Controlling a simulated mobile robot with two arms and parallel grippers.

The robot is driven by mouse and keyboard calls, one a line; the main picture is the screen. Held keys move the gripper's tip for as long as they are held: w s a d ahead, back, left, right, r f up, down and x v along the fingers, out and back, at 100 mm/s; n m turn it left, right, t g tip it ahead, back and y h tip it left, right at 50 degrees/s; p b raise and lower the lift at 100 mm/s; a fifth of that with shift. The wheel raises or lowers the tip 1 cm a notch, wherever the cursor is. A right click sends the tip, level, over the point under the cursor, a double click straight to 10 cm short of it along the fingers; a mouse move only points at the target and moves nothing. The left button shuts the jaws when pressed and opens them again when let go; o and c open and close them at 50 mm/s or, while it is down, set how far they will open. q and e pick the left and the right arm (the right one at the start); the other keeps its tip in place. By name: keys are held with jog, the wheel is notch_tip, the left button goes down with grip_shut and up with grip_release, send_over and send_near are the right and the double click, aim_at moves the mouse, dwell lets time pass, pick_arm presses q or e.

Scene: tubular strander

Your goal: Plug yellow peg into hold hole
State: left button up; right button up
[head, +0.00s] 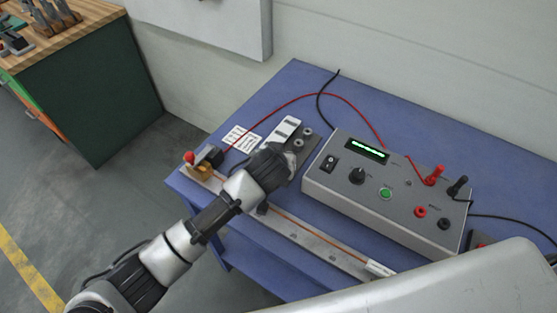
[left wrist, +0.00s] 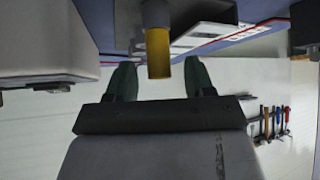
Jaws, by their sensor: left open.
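A yellow peg (left wrist: 158,53) with a grey upper part (left wrist: 156,13) shows in the left wrist view. It lies, in the picture, between the two dark fingers of my left gripper (left wrist: 160,78). The gripper is open, with a gap on each side of the peg. I cannot tell how far the peg is from the fingers in depth. In the head view my left arm's wrist hangs over the blue table beside a grey plate with round parts (head: 305,138). The wrist hides the peg there. I cannot make out the hold hole. My right gripper is not in view.
A grey control box (head: 390,190) with knobs and red and black plugs stands right of the wrist on the blue table (head: 490,150). A long rail (head: 310,238) runs along the front edge. A red cable (head: 300,98) loops behind. A green cabinet (head: 95,95) stands left.

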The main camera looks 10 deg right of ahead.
pick_arm(q)
jog(key=shift+x, duration=0.8)
jog(key=c, duration=0.9)
grip_shut()
